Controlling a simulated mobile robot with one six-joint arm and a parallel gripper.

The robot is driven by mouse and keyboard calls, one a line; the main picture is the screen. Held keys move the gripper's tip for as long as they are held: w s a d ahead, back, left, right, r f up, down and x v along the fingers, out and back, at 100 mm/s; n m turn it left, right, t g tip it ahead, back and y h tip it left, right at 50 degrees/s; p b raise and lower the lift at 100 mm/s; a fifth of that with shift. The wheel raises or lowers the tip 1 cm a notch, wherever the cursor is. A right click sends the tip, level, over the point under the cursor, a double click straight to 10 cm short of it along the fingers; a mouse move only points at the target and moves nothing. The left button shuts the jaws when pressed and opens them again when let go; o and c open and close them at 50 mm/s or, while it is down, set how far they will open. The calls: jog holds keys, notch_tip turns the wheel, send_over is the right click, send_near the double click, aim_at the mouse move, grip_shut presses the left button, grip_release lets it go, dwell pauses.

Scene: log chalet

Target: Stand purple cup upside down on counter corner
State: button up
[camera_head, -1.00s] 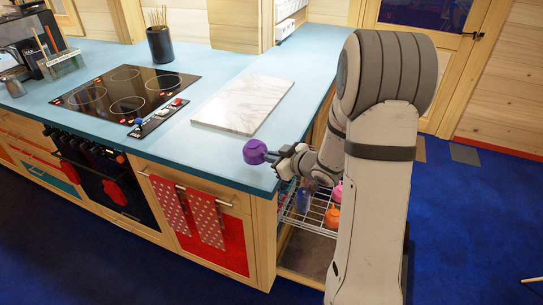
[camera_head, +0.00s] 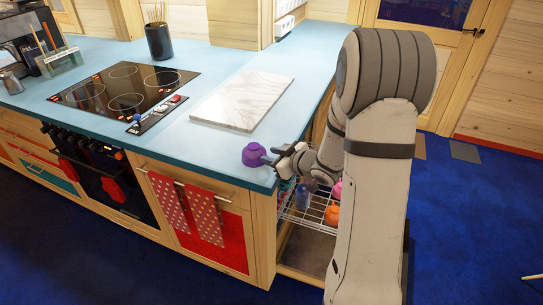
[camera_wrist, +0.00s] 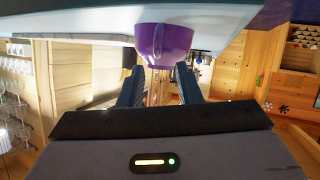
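The purple cup (camera_head: 253,155) is upside down on the blue counter (camera_head: 215,160), close to the front right corner. My gripper (camera_head: 271,155) is just right of the cup at the counter's edge.
A marble board (camera_head: 243,103) lies behind the cup. A black cooktop (camera_head: 125,90) is further left. A wire rack (camera_head: 310,207) with colourful items is below the counter's right side. Two red towels (camera_head: 205,214) hang on the front. The counter around the cup is clear.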

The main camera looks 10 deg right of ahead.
jog(key=v, duration=0.8)
dwell(0.7)
